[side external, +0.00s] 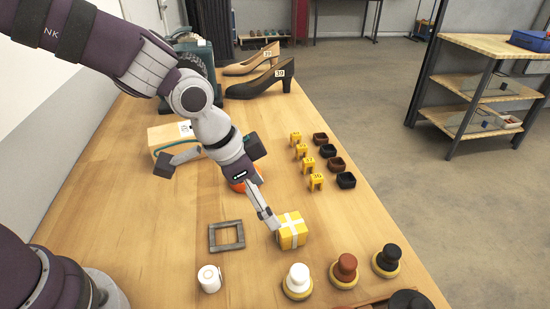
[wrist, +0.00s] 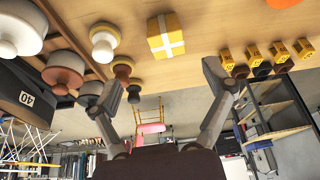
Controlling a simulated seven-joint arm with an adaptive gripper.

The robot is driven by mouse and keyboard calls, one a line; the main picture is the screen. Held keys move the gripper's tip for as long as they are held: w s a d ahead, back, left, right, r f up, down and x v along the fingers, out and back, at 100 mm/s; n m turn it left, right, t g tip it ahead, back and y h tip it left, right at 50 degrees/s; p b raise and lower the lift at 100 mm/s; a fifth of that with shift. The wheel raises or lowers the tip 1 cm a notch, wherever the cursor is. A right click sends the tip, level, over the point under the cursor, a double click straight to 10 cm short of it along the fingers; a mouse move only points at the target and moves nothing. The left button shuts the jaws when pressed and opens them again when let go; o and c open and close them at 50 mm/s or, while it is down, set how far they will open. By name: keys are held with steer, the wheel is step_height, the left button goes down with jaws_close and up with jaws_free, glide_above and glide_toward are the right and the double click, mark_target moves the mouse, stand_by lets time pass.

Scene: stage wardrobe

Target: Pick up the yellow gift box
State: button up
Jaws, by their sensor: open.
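The yellow gift box (side external: 291,231) with a white ribbon cross stands on the wooden table, right of the grey square frame. It also shows in the wrist view (wrist: 166,36), at the top centre, beyond my fingertips. My gripper (side external: 268,217) is just left of the box in the side view, and its tips seem close to it; I cannot tell if they touch. In the wrist view my gripper (wrist: 165,80) has its two fingers wide apart with nothing between them.
A grey square frame (side external: 227,236) and a white roll (side external: 210,278) lie left of the box. Knobbed pieces in white (side external: 298,279), brown (side external: 345,267) and black (side external: 387,259) stand in front. Several yellow numbered markers (side external: 316,181) and small dark trays (side external: 346,180) stand behind, near the table's right edge.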

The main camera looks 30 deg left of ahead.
mark_target(290, 224)
steer(key=x, duration=0.4)
steer(key=shift+f, duration=0.2)
steer(key=w+f, duration=0.1)
steer(key=w+d+f, duration=0.1)
steer(key=f, duration=0.1)
steer(key=w+f, duration=0.1)
steer(key=shift+d+f, duration=0.2)
steer(key=shift+f, duration=0.15)
steer(key=shift+c, duration=0.2)
